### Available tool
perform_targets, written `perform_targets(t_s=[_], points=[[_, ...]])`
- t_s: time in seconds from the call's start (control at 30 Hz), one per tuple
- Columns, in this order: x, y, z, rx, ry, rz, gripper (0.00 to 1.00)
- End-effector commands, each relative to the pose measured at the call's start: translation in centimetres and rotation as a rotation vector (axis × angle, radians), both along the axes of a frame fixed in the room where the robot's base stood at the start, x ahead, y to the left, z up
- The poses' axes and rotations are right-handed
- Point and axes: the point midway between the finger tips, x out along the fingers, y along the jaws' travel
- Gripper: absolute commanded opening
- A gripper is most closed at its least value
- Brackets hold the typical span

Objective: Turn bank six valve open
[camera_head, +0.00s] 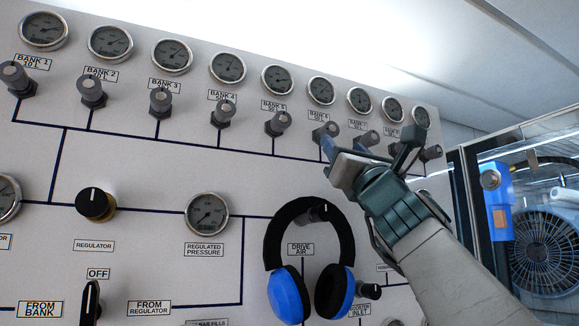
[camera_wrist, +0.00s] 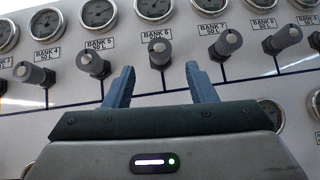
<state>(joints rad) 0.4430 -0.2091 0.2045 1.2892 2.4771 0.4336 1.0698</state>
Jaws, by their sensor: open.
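The bank six valve (camera_wrist: 160,48) is a grey knob under the "BANK 6" label in the wrist view, with its gauge above it. In the head view the same valve (camera_head: 326,131) shows just above the left finger. My gripper (camera_wrist: 160,70) is open and empty. In the wrist view its two blue-grey fingers point at the panel, with the knob centred between them and just beyond the tips. I see no contact, and the exact gap is hard to tell. In the head view my gripper (camera_head: 370,143) covers part of the panel's right side.
The bank 5 valve (camera_wrist: 90,62) and bank 7 valve (camera_wrist: 229,42) flank the middle knob. Blue headphones (camera_head: 309,258) hang on the panel below left of my gripper. A fan (camera_head: 547,252) stands behind a frame at the right.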

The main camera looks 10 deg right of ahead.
Motion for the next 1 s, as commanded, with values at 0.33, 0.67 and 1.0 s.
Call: perform_targets(t_s=[0.33, 0.67, 1.0], points=[[4.6, 0.9, 5.0, 0.0, 0.001, 0.002, 0.51], [6.3, 1.4, 6.4, -0.002, 0.0, 0.004, 0.51], [6.3, 1.4, 6.3, -0.002, 0.0, 0.004, 0.31]])
